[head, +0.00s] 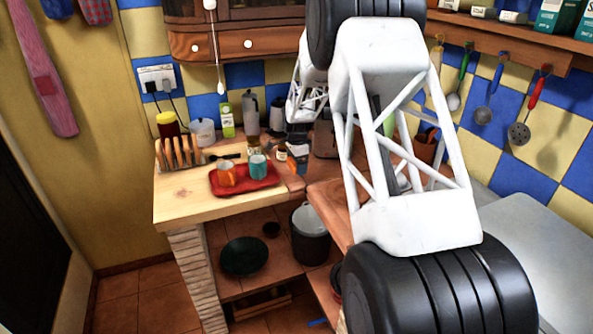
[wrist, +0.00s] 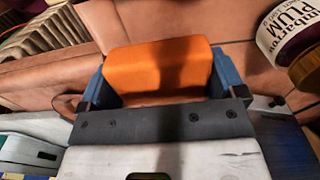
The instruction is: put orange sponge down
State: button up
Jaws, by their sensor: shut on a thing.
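The orange sponge (wrist: 158,68) fills the space between the fingers in the wrist view. My gripper (wrist: 163,78) is shut on it, with one blue finger against each side. A brownish surface shows behind the sponge; I cannot tell whether the sponge touches it.
A jar labelled plum (wrist: 291,38) is close at the upper right of the wrist view. In the head view, a red tray (head: 268,183) holds an orange cup (head: 226,176) and a teal cup (head: 258,167). The wooden counter's front left (head: 178,203) is clear.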

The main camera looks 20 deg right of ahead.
jog(key=shift+w+d, duration=0.1)
jog(key=shift+w, duration=0.4)
jog(key=shift+f, duration=1.8)
jog(key=shift+f, duration=0.45)
